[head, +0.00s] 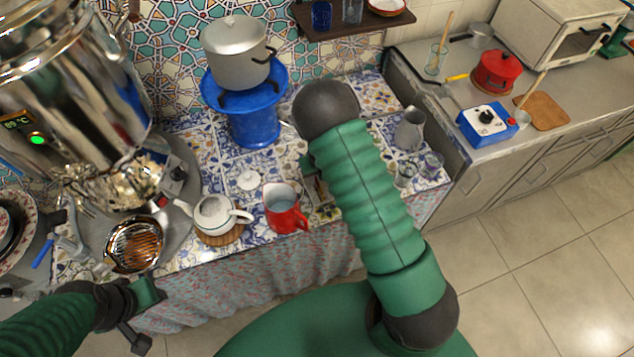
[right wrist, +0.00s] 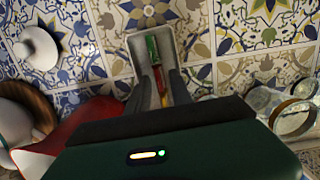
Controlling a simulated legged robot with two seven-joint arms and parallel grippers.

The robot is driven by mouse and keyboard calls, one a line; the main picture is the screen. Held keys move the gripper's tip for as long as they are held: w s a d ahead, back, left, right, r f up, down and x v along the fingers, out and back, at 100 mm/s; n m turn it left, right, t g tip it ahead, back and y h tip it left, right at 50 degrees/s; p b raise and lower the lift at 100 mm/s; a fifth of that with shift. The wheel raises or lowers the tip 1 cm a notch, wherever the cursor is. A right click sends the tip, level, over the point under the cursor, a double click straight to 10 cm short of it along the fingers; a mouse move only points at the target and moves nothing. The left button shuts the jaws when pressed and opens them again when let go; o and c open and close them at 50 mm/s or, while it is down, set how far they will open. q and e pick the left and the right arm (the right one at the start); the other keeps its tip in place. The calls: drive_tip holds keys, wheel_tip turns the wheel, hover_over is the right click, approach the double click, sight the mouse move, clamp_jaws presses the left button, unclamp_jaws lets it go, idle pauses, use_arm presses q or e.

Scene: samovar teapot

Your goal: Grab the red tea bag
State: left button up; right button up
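The red tea bag (right wrist: 157,80) stands in a small pale box (right wrist: 137,45) in the right wrist view, between a green packet (right wrist: 152,48) and a yellow one (right wrist: 163,95). My right gripper (right wrist: 158,82) points down at the box, with its two grey fingers apart on either side of the red tea bag. I see no clear contact. In the head view my right arm mostly hides this gripper and the box (head: 318,190). My left gripper (head: 145,312) is low at the left of the head view, away from the box, and its fingers are unclear.
A red jug (head: 285,208) and a white teapot (head: 215,215) stand left of the box. A white lid (head: 248,180) lies behind them. Glasses (head: 405,173) and a metal pitcher (head: 410,130) stand to the right. A large samovar (head: 75,80) fills the left.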

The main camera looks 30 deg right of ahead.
wheel_tip(320, 180, down, 2)
drive_tip(key=shift+w+f, duration=0.1)
drive_tip(key=shift+w, duration=0.05)
drive_tip(key=shift+w+a, duration=0.1)
drive_tip(key=shift+a, duration=0.05)
clamp_jaws()
